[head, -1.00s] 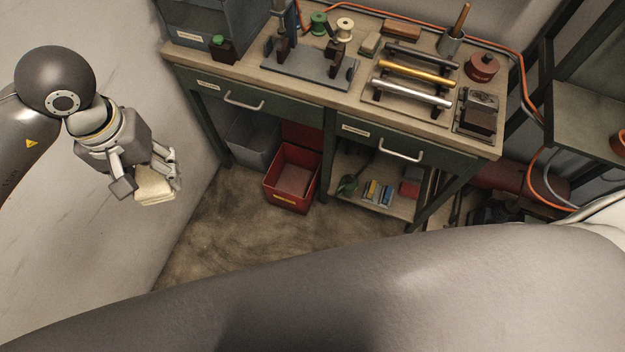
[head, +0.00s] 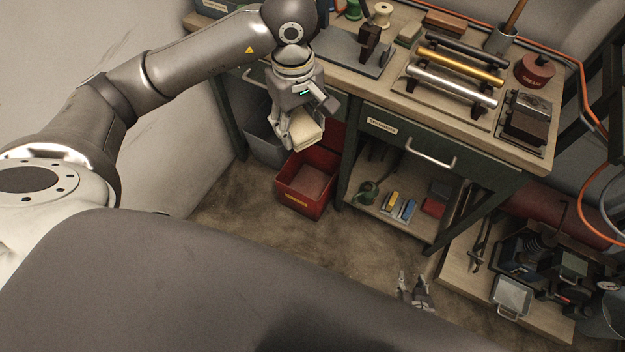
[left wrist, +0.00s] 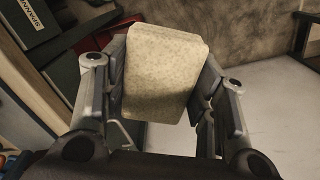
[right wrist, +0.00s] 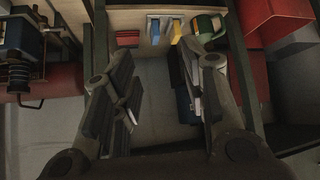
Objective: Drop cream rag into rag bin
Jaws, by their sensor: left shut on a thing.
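The cream rag (head: 306,131) is a folded pad held between the fingers of my left gripper (head: 304,128). In the left wrist view the rag (left wrist: 163,72) fills the space between the two fingers. The red bin (head: 305,185), open at the top with a yellow label, stands on the floor under the bench. In the head view the rag is above the bin's back part, apart from its floor. I take this red box as the rag bin; its label is too small to read. My right gripper (head: 414,288) is low at the front, and its fingers (right wrist: 160,100) are apart and empty.
The bench (head: 340,80) with rods and tools is close behind my left gripper. A grey bin (head: 264,140) stands left of the red one. A lower shelf (head: 385,200) holds small items. A low wooden board (head: 510,290) with machinery lies at the right.

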